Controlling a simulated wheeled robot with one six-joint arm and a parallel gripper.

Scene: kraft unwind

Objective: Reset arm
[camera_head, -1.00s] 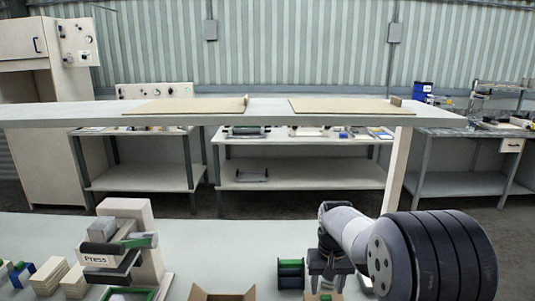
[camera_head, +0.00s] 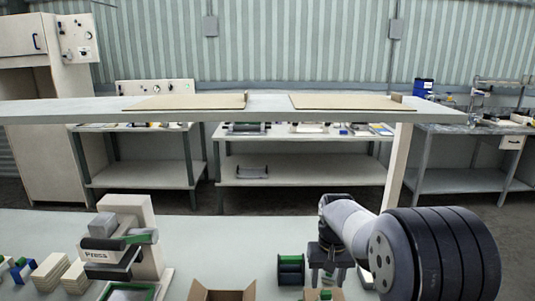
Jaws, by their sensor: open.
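My arm reaches in from the lower right, with a large dark ribbed joint and a pale link. My gripper (camera_head: 328,275) hangs from its end, pointing down over the near table. Its two fingers look apart with nothing seen between them. A small brown box (camera_head: 323,295) lies under or just in front of the fingers, cut by the lower edge; whether they touch cannot be told. A dark spool with green (camera_head: 290,269) stands just left of the gripper.
An open cardboard box (camera_head: 222,293) sits left of the spool. A beige press (camera_head: 125,245) stands further left, with pale stacked blocks (camera_head: 50,270) beside it. A raised shelf (camera_head: 270,104) with two brown sheets spans the scene behind. The near table's middle back is clear.

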